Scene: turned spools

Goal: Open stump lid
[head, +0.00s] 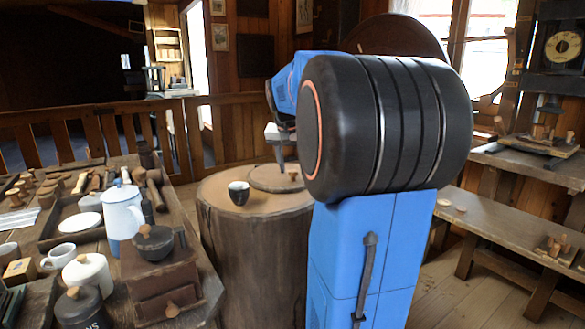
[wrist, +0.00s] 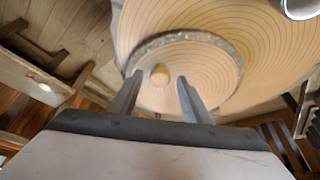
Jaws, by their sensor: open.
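The wooden stump (head: 255,255) stands on the floor left of my arm in the head view. Its round lid (head: 262,184) lies flat on the stump's top, and a small wooden knob (head: 293,174) rises from it. In the wrist view the lid (wrist: 215,65) is a pale disk with a grey rim, and the knob (wrist: 160,75) shows between my fingertips. My gripper (wrist: 158,82) is open and points down over the lid; it also shows in the head view (head: 281,158). I cannot tell whether the fingers touch the knob.
A dark cup (head: 238,193) stands on the stump beside the lid; its rim shows in the wrist view (wrist: 300,8). A crowded table (head: 190,215) with a white-blue pot (head: 122,212) and grinder (head: 160,275) is at left. A bench (head: 500,225) is at right, with open floor before it.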

